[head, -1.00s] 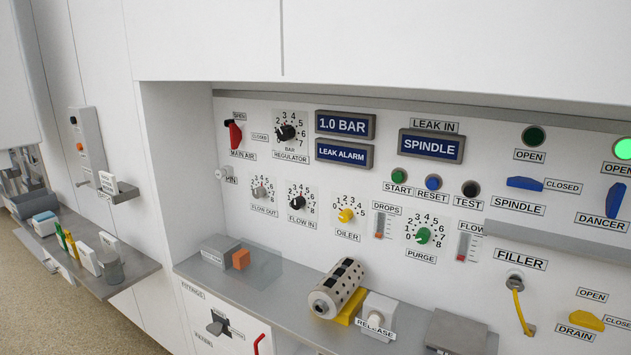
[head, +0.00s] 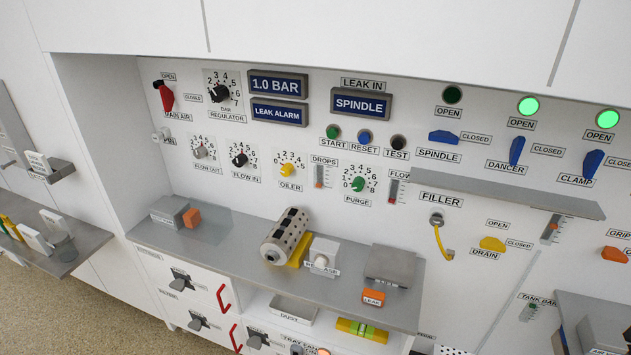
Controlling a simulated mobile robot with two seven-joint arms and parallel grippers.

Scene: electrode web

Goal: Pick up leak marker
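The leak marker is likely the small orange block (head: 373,297) with a white label reading LEAK, on the front edge of the grey shelf (head: 225,254), just below a grey box. A second orange block (head: 192,217) sits further left on the shelf, beside a grey block. The display reads LEAK IN SPINDLE. Neither of my grippers is in the head view.
A perforated cylinder (head: 287,236) lies on a yellow cradle beside the white RELEASE block (head: 322,257). The grey box (head: 393,266) stands behind the LEAK block. Red-handled drawers (head: 222,298) are below the shelf. A ledge (head: 510,192) juts out at right.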

